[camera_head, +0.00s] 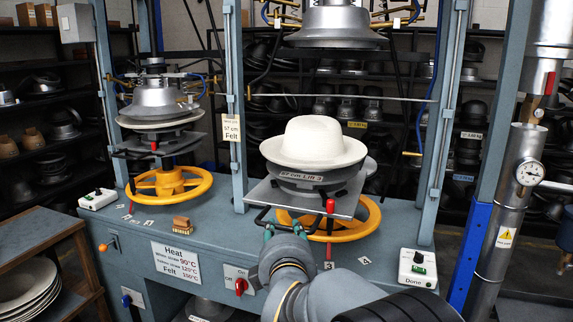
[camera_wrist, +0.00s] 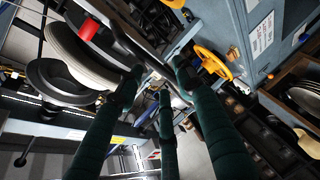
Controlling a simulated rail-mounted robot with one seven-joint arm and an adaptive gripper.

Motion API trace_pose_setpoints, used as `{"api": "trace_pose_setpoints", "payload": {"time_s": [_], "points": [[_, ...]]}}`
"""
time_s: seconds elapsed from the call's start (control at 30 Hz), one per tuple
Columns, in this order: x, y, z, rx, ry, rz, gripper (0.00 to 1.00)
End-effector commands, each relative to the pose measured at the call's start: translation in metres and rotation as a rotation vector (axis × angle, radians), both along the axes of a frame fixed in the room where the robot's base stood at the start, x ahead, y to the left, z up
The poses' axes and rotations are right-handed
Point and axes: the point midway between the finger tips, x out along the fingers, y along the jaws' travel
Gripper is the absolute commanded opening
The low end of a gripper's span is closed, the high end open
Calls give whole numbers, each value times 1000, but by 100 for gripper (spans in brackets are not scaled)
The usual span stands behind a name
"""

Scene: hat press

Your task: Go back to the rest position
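A white felt hat (camera_head: 312,142) sits brim-down on the mould marked "57 cm L/R 3" (camera_head: 300,178), on the right press plate (camera_head: 342,204). My gripper (camera_head: 284,229) is in front of this plate, at the black bar handle (camera_head: 262,216). In the wrist view my gripper (camera_wrist: 159,77) shows its dark green fingers apart. The black bar (camera_wrist: 128,42) passes by their tips. Whether they touch it is unclear. The hat's pale brim (camera_wrist: 75,55) is at the upper left there.
A red-tipped lever (camera_head: 330,206) and yellow handwheel (camera_head: 353,222) are close to my gripper. A second press (camera_head: 157,97) stands left. A control box labelled "Done" (camera_head: 417,268) is at right, near a pipe with a gauge (camera_head: 530,173). Plates (camera_head: 28,285) lie lower left.

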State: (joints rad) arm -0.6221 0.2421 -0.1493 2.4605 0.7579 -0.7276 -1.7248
Motion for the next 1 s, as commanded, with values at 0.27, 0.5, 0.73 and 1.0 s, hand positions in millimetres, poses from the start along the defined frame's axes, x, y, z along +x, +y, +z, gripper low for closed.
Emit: {"api": "trace_pose_setpoints", "payload": {"time_s": [0.27,0.5,0.73,1.0], "points": [[28,2,-5,1,-1,1,37],[31,2,-5,1,-2,1,37],[29,2,-4,1,-2,1,37],[-5,1,3,3,-5,2,37]]}}
